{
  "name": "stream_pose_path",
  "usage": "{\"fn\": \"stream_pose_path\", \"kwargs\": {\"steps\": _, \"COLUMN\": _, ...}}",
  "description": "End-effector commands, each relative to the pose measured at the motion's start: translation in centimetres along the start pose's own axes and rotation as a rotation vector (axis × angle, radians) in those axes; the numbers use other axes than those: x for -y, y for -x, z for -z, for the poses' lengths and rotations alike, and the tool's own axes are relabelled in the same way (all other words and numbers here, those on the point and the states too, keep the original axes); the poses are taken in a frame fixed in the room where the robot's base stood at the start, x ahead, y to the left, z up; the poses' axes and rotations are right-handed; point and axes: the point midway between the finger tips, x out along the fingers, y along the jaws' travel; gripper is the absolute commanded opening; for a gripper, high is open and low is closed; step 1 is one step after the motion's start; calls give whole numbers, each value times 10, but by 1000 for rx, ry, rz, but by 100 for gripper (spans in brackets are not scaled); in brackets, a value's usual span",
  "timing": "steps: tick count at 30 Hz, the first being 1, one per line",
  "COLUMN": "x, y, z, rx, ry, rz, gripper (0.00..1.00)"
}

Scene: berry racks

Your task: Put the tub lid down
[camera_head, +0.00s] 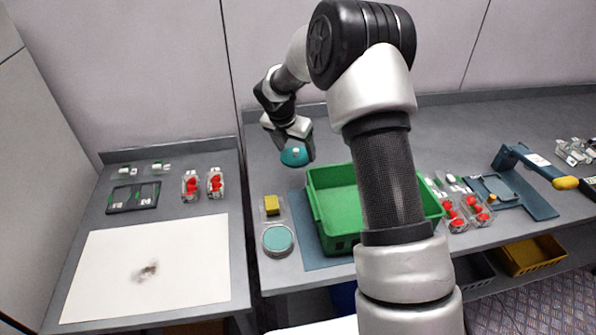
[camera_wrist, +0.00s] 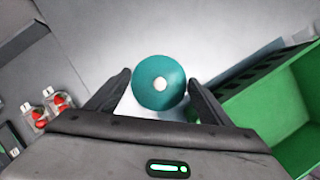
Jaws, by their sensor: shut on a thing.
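The tub lid is a round teal disc with a pale knob at its middle. It shows in the head view (camera_head: 294,157) and between my fingers in the wrist view (camera_wrist: 148,93). My gripper (camera_head: 297,143) is shut on the lid and appears to hold it above the grey bench, behind and left of the green crate. The two dark fingers of my gripper (camera_wrist: 160,84) lie either side of the lid in the wrist view. A round tub (camera_head: 278,240) with a teal top surface stands at the bench's front left, apart from the lid.
The green crate (camera_head: 330,177) stands on a blue mat (camera_head: 302,215). A yellow sponge-like block (camera_head: 271,204) lies behind the tub. Clear punnets with red berries (camera_head: 215,184) stand on the left table, beside a white board (camera_head: 150,270). The bench around the lid is bare.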

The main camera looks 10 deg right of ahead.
Motion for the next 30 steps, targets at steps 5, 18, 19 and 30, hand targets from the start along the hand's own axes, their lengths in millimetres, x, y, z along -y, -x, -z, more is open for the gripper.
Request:
{"fn": "stream_pose_path", "kwargs": {"steps": 5, "x": 0, "y": -28, "z": 13, "rx": -1, "ry": 2, "rz": 1, "gripper": 53}}
{"fn": "stream_pose_path", "kwargs": {"steps": 18, "x": 0, "y": -69, "z": 29, "rx": 0, "ry": 1, "rz": 0, "gripper": 53}}
{"fn": "stream_pose_path", "kwargs": {"steps": 19, "x": 0, "y": -69, "z": 29, "rx": 0, "ry": 0, "rz": -1, "gripper": 53}}
{"fn": "stream_pose_path", "kwargs": {"steps": 30, "x": 0, "y": -71, "z": 30, "rx": 1, "ry": 0, "rz": -1, "gripper": 82}}
